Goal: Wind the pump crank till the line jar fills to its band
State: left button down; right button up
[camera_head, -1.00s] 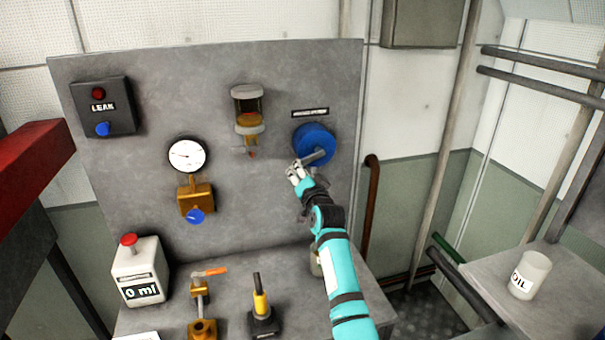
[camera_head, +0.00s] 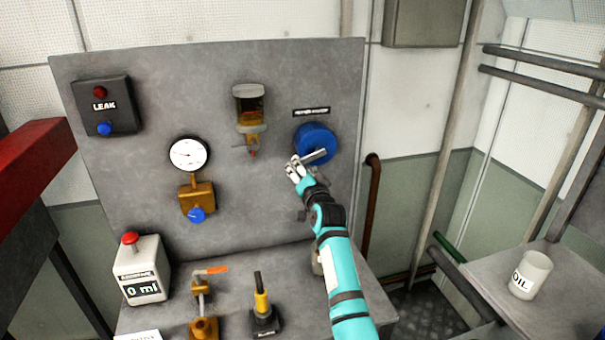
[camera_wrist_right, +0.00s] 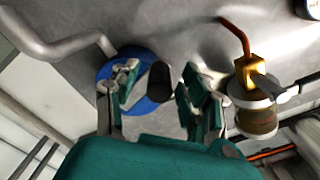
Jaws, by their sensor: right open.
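The blue pump wheel (camera_head: 318,138) is on the upper right of the grey panel, with a grey crank arm (camera_head: 313,157) across it. In the right wrist view its dark crank handle (camera_wrist_right: 155,82) points between my right gripper's spread fingers. My right gripper (camera_head: 296,168) is open at the handle's end; I cannot tell whether it touches. The line jar (camera_head: 250,104), left of the wheel, has a grey cap, brownish contents and a brass fitting below. It also shows in the right wrist view (camera_wrist_right: 257,118). I cannot make out its band or exact level. My left gripper is out of view.
A gauge (camera_head: 189,153) and brass valve (camera_head: 197,200) are on the panel left of the jar. A LEAK box (camera_head: 105,106) is at upper left. The bench holds a 0 ml counter (camera_head: 140,268), an orange-handled valve (camera_head: 202,292) and a yellow-black lever (camera_head: 261,303). An OIL cup (camera_head: 530,274) stands far right.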

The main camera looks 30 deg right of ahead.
jog(key=shift+s+a+f, duration=0.1)
jog(key=shift+s+a, duration=0.05)
jog(key=shift+s, duration=0.45)
jog(key=v, duration=1)
jog(key=shift+s, duration=0.4)
